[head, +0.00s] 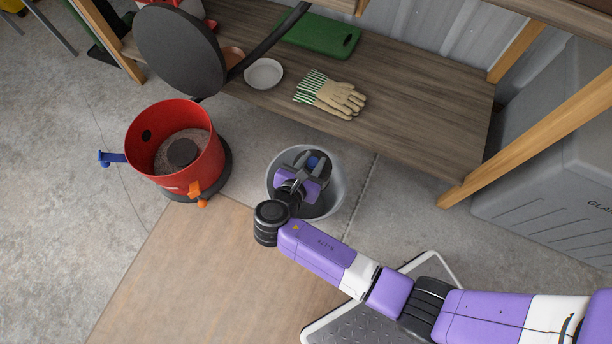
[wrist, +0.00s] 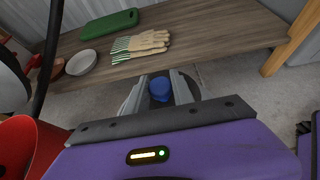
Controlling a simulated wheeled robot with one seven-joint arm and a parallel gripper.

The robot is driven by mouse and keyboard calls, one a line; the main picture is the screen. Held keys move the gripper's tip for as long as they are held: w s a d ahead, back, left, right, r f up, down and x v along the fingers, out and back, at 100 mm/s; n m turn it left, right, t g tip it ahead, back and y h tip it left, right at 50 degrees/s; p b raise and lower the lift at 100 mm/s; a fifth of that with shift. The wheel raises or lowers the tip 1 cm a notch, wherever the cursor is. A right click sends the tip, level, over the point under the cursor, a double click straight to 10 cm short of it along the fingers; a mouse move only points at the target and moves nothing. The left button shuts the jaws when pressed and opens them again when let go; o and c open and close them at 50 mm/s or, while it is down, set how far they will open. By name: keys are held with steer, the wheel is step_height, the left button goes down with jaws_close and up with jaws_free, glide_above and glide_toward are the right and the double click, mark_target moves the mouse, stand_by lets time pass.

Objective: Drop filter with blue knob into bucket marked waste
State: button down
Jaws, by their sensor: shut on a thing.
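My gripper (head: 307,164) is above the mouth of a grey bucket (head: 338,190) on the floor in the head view. It is shut on the filter's blue knob (head: 314,161), which also shows between the two fingers in the wrist view (wrist: 160,86). A dark shape under the knob may be the filter body; most of it is hidden by the knob and gripper. No waste marking can be read on the bucket from these views.
A red open canister (head: 172,128) stands left of the bucket, its round dark lid (head: 180,50) raised. Behind is a low wooden shelf (head: 420,125) with gloves (head: 330,93), a white bowl (head: 264,73) and a green board (head: 320,36). A grey bin (head: 550,170) stands at right.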

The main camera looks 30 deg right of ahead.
mark_target(312, 170)
steer(key=shift+f+b, duration=2.65)
steer(key=shift+b, duration=0.55)
steer(key=c, duration=1)
jaws_free()
steer(key=p+v, duration=0.3)
steer(key=v, duration=0.5)
steer(key=shift+p, duration=0.3)
